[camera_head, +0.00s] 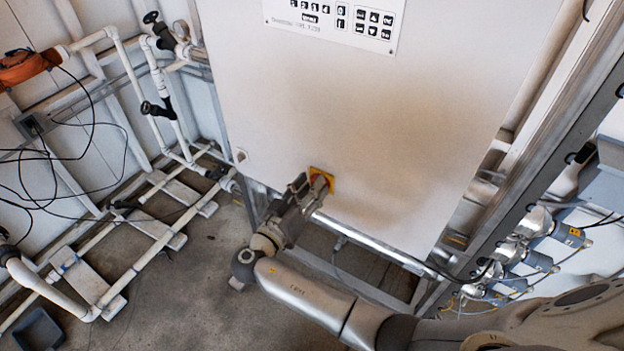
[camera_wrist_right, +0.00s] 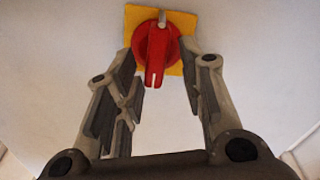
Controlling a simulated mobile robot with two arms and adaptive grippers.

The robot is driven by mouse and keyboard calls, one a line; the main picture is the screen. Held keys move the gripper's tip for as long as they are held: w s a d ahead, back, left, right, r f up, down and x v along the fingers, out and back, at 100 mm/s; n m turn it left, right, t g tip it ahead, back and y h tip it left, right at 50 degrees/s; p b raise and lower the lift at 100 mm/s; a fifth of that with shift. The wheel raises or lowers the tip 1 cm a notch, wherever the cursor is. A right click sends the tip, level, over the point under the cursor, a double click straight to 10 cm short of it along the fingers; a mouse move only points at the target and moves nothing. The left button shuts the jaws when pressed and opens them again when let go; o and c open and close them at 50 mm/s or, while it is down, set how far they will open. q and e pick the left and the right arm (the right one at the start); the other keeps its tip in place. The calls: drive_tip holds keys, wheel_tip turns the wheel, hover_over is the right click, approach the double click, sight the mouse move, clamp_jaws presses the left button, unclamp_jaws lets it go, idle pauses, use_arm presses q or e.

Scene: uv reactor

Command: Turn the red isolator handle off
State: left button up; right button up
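The red isolator handle (camera_wrist_right: 156,62) sits on a yellow square plate (camera_wrist_right: 133,15) on the white cabinet. In the right wrist view its grip points down toward the gripper. In the head view the yellow plate (camera_head: 326,176) shows low on the cabinet front, with the handle (camera_head: 319,181) partly hidden by my gripper. My right gripper (camera_head: 312,184) is just in front of the handle. In the right wrist view my right gripper (camera_wrist_right: 163,70) is open, one finger on each side of the handle, with gaps showing between. My left gripper is not in view.
The white cabinet (camera_head: 350,100) fills the middle, with a label panel (camera_head: 335,20) at its top. White pipes (camera_head: 150,250) and black cables stand at the left. A metal frame (camera_head: 520,190) and grey valves (camera_head: 530,262) are at the right. Bare floor (camera_head: 200,300) lies below.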

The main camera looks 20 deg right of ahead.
drive_tip(key=shift+w+d, duration=0.25)
drive_tip(key=shift+c, duration=0.2)
clamp_jaws()
use_arm(q)
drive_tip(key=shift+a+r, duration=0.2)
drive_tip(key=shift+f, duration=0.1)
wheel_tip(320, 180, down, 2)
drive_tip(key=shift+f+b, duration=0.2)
drive_tip(key=shift+b, duration=1)
use_arm(e)
drive_tip(key=n, duration=0.5)
drive_tip(key=shift+w+a+f+n, duration=0.15)
drive_tip(key=shift+w+f+n, duration=0.05)
drive_tip(key=shift+w+n, duration=0.1)
